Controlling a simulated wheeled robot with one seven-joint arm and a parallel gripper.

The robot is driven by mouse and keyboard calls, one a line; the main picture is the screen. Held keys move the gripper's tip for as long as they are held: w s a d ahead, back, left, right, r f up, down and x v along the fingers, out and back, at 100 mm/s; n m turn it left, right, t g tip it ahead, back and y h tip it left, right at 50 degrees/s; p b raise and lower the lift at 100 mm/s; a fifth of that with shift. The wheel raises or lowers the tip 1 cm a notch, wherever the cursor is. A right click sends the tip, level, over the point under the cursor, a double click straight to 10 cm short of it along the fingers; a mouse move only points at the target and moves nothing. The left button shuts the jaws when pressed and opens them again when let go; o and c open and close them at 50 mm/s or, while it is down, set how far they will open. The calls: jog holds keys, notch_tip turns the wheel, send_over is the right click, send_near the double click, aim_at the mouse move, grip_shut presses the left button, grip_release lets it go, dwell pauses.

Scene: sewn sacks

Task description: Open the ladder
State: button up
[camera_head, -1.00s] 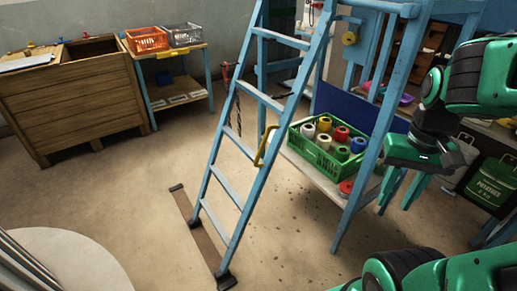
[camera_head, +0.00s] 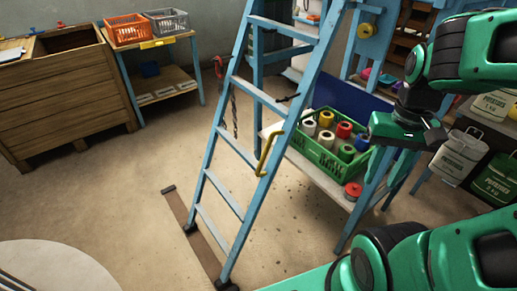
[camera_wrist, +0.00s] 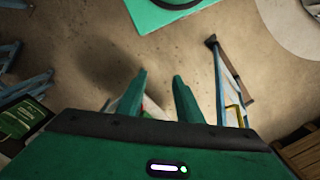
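The light-blue ladder (camera_head: 231,151) leans across the middle of the head view, its feet on a brown strip (camera_head: 203,240) on the floor. A yellow handle (camera_head: 267,151) sits on its right rail. In the wrist view, the ladder (camera_wrist: 227,93) is to the right of the fingers, seen steeply, with the yellow handle (camera_wrist: 236,116) near its rail. My gripper (camera_wrist: 159,76) has its two fingers apart with nothing between them. In the head view, my gripper is right of the ladder, apart from the handle, in front of the shelf; its fingertips are hard to make out there.
A green crate (camera_head: 318,157) of coloured thread spools stands on a shelf behind the ladder. A wooden bin (camera_head: 65,95) and a small table with an orange basket (camera_head: 126,30) are at left. Potato sacks (camera_head: 497,180) are at right.

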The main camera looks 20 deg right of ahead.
jog(key=shift+w+d, duration=0.15)
jog(key=shift+w, duration=0.05)
jog(key=m+t+h, duration=0.3)
jog(key=m+h, duration=0.1)
jog(key=m, duration=0.2)
send_near(264, 155)
jog(key=x, duration=1.1)
jog(key=shift+w+r, duration=0.1)
jog(key=shift+w, duration=0.2)
grip_shut()
